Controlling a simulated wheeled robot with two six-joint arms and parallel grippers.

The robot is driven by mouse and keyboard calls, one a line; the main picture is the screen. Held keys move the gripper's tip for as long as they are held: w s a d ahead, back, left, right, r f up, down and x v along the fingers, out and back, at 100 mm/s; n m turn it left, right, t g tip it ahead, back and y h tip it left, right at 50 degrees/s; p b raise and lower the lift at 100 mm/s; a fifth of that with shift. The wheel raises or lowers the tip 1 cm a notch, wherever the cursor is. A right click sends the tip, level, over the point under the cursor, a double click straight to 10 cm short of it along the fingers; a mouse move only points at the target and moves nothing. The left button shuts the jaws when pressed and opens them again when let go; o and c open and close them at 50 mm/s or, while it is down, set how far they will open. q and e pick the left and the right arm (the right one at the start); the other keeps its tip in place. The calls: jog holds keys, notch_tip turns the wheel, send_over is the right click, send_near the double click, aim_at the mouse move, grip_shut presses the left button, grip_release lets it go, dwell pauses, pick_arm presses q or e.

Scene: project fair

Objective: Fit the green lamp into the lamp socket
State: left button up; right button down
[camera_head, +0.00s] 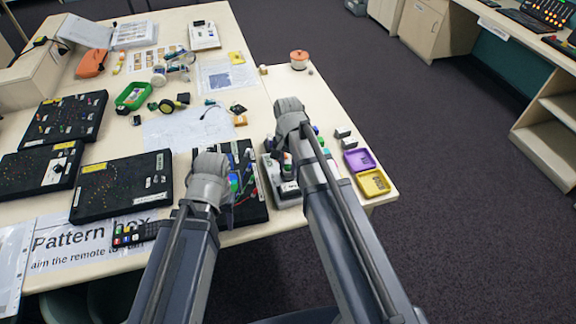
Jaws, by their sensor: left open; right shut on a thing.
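My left gripper (228,185) is at the end of the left arm, low over a black board (255,212) at the table's front edge. It is open, and its fingers are mostly hidden by the wrist. My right gripper (287,160) is over a light grey unit (272,175) right of that board. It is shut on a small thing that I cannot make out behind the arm. Small green and blue pieces (234,183) show beside the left gripper. I cannot tell which green piece is the lamp, and I cannot pick out the lamp socket.
A purple tray (359,160) and a yellow tray (374,183) stand at the right front corner. Several black boards (122,186) lie on the left. A remote (134,234) is at the front edge. An orange-lidded pot (299,59) stands at the back right, with bare table before it.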

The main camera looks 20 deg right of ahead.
pick_arm(q)
jog(key=shift+f+b, duration=0.55)
pick_arm(e)
jog(key=shift+f, duration=0.55)
jog(key=shift+c, duration=2)
grip_release()
jog(key=shift+o, duration=0.3)
jog(key=o, duration=0.3)
pick_arm(q)
jog(key=shift+r, duration=0.1)
pick_arm(e)
jog(key=shift+o, duration=0.2)
jog(key=shift+r, duration=0.1)
notch_tip(320, 180, up, 7)
jog(key=p, duration=0.7)
pick_arm(q)
notch_tip(320, 180, up, 7)
